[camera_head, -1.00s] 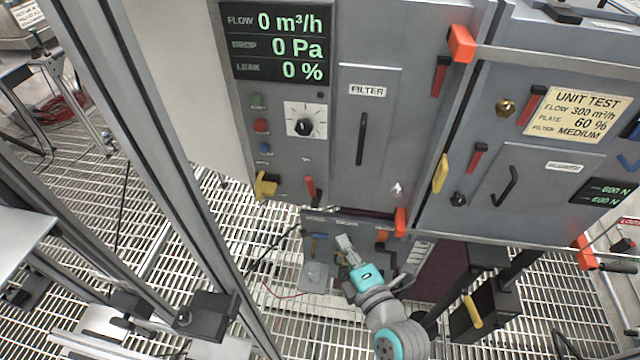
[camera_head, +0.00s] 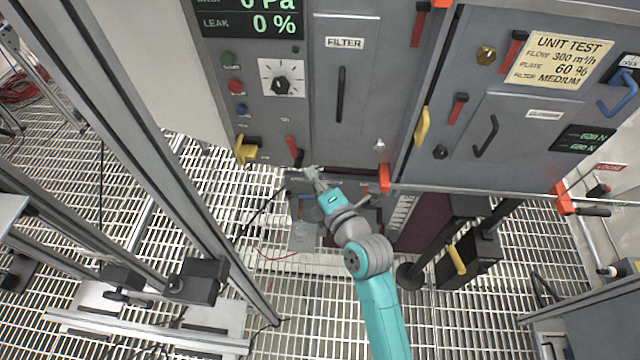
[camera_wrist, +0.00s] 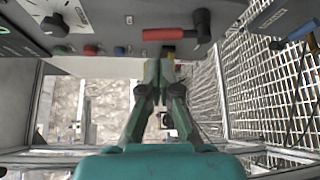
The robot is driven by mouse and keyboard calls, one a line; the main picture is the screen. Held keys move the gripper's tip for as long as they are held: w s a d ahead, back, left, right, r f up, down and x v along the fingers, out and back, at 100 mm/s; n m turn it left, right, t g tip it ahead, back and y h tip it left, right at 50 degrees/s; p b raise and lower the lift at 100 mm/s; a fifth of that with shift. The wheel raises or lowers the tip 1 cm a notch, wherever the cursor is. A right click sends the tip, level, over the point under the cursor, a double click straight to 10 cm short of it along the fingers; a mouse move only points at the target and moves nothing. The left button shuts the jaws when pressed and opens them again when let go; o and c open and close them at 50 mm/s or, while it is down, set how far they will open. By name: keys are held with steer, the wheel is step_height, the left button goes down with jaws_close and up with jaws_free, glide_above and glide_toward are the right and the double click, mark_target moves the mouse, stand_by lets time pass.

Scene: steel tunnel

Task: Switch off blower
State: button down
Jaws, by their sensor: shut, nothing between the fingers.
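The grey control panel (camera_head: 225,60) shows a green button (camera_head: 229,59), a red button (camera_head: 235,86), a blue button (camera_head: 241,109) and a rotary knob (camera_head: 281,86). The labels beside the buttons are too small to read. Below are a yellow handle (camera_head: 246,150) and a red-handled lever (camera_head: 293,148). My gripper (camera_head: 312,174) is shut and empty, just below the panel's lower edge near the red lever. In the wrist view my gripper (camera_wrist: 162,62) points toward the panel face, with a red-handled lever (camera_wrist: 165,34) just beyond its tips and a black knob (camera_wrist: 55,25) at left.
A display (camera_head: 249,22) reads LEAK 0 %. The FILTER door (camera_head: 343,90) and a UNIT TEST cabinet (camera_head: 520,120) stand to the right. An orange-red clamp (camera_head: 385,178) sits beside my arm. Metal posts (camera_head: 130,150) stand at left over grating floor.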

mark_target(290, 148)
steer(key=x, duration=0.8)
steer(key=shift+w+a, duration=0.1)
steer(key=shift+w, duration=0.05)
steer(key=shift+a+r, duration=0.1)
steer(key=shift+a+n, duration=0.15)
steer(key=shift+n, duration=0.15)
steer(key=shift+a+g, duration=0.2)
steer(key=shift+g, duration=0.1)
steer(key=a+f+n+g+h, duration=0.2)
steer(key=a+f+n+h, duration=0.2)
steer(key=a+n+h, duration=0.2)
steer(key=shift+a+n+h, duration=0.2)
steer(key=shift+n+h, duration=0.6)
steer(key=shift+n, duration=0.1)
steer(key=shift+w+d, duration=0.1)
